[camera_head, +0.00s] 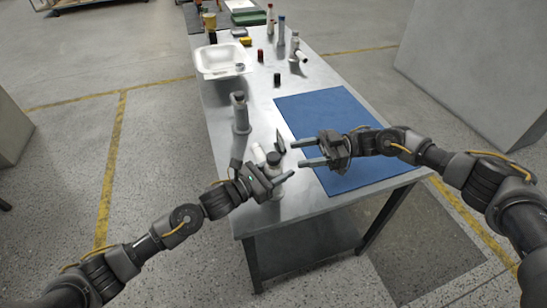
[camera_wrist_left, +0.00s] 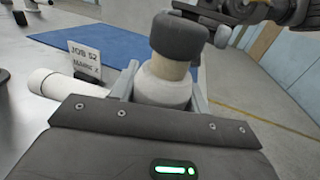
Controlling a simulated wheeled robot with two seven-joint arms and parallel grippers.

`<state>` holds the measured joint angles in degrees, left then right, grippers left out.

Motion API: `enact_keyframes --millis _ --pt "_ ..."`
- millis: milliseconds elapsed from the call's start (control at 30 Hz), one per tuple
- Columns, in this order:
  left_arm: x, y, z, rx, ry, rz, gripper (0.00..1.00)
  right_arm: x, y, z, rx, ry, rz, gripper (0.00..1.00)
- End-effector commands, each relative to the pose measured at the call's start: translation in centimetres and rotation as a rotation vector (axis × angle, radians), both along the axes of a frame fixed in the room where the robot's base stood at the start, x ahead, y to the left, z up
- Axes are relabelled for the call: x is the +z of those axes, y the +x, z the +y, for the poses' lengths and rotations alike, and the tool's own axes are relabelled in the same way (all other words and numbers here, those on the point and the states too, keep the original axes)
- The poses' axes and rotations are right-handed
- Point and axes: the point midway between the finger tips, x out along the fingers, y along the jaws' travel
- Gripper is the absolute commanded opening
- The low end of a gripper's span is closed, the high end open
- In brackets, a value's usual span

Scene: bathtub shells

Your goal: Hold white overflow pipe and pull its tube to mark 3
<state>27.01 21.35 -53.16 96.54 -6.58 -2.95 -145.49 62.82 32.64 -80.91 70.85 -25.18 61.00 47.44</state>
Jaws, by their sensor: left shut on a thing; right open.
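The white overflow pipe (camera_wrist_left: 165,86) stands upright between the fingers of my left gripper (camera_head: 275,184), which is shut on its body. A dark cap (camera_wrist_left: 179,36) tops it, with a short cream tube section (camera_wrist_left: 170,68) showing below the cap. A white side branch (camera_wrist_left: 58,84) points left in the left wrist view. In the head view the dark cap (camera_head: 274,158) shows above my left fingers. My right gripper (camera_head: 296,154) is open and empty just right of the cap, fingers pointing left. Any marks on the tube are too small to read.
A small card reading "JOB 52" (camera_wrist_left: 84,62) stands behind the branch; its second line is unclear. A grey fitting (camera_head: 240,115) stands farther back. A blue mat (camera_head: 325,112) lies right, mostly clear. A white basin (camera_head: 222,60) and several small items occupy the far table.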

Motion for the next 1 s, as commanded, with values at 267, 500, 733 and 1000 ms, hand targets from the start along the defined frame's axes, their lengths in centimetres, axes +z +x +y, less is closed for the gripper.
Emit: enact_keyframes --millis 267,500,733,1000 --pt "-0.1 0.0 0.0 0.000 0.001 0.001 0.20 0.0 -1.2 5.4 0.003 0.001 -0.001 0.54" --pt "-0.1 0.0 0.0 0.001 0.001 0.001 0.20 0.0 -1.7 7.9 0.001 -0.001 -0.001 0.54" --pt "-0.1 0.0 0.0 0.001 0.001 0.001 0.20 0.0 -1.8 8.3 0.000 -0.001 -0.001 0.54" --pt "0.0 0.0 0.0 0.001 0.001 0.001 0.20 0.0 -1.8 8.3 0.000 -0.001 -0.001 0.36"
